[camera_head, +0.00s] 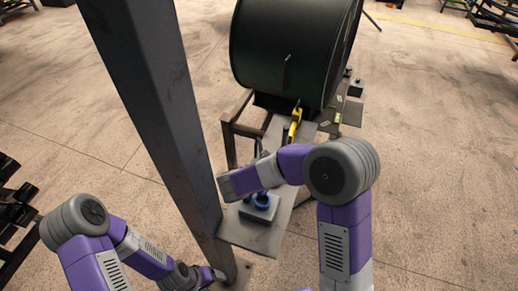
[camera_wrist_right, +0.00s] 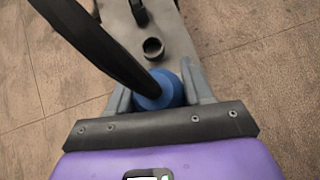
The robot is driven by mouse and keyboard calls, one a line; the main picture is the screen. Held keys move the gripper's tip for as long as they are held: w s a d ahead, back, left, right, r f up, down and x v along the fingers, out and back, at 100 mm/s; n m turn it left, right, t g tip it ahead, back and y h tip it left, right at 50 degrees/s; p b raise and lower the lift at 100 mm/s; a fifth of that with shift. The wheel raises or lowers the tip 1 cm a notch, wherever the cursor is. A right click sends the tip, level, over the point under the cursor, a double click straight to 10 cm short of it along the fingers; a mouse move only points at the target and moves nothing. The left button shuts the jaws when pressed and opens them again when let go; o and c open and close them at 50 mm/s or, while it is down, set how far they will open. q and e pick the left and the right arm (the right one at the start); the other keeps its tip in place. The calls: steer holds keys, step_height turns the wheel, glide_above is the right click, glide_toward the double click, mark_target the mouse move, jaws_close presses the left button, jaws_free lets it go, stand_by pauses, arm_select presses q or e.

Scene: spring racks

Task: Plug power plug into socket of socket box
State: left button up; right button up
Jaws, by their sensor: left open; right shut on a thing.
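My right gripper (camera_wrist_right: 158,90) is shut on a blue power plug (camera_wrist_right: 152,94), whose thick black cable (camera_wrist_right: 95,38) runs to the upper left in the right wrist view. In the head view my right wrist hangs over the bench and hides the fingers. The grey socket box (camera_head: 257,212) sits on the near end of the bench, with a blue round part (camera_head: 262,200) over its top. I cannot tell whether this is the socket or the plug, or whether they touch. My left gripper (camera_head: 216,275) is open and empty, low by the post.
A dark steel post (camera_head: 150,90) stands left of the bench (camera_head: 255,238). A large dark drum (camera_head: 290,50) and a yellow part (camera_head: 295,125) are farther back. A dark round cup (camera_wrist_right: 153,48) stands on the bench past the plug. Floor at right is open.

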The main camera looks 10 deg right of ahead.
steer(key=shift+w+d+r+m, duration=0.15)
steer(key=shift+w+r+m, duration=0.15)
steer(key=shift+r, duration=0.1)
steer(key=shift+s, duration=0.4)
steer(key=shift+f, duration=0.1)
arm_select(q)
step_height(320, 180, down, 5)
steer(key=b, duration=0.5)
steer(key=shift+r, duration=0.1)
arm_select(e)
step_height(320, 180, down, 6)
steer(key=shift+w+r, duration=0.1)
steer(key=shift+r, duration=0.1)
arm_select(q)
steer(key=shift+f+b, duration=2.05)
steer(key=shift+b, duration=0.15)
arm_select(e)
steer(key=shift+f, duration=2.1)
arm_select(q)
steer(key=shift+r, duration=0.15)
arm_select(e)
steer(key=shift+r, duration=0.15)
steer(key=shift+r+p, duration=1.4)
steer(key=shift+r, duration=0.3)
arm_select(q)
step_height(320, 180, up, 3)
steer(key=shift+f, duration=0.2)
steer(key=shift+f, duration=0.2)
arm_select(e)
steer(key=shift+f, duration=0.1)
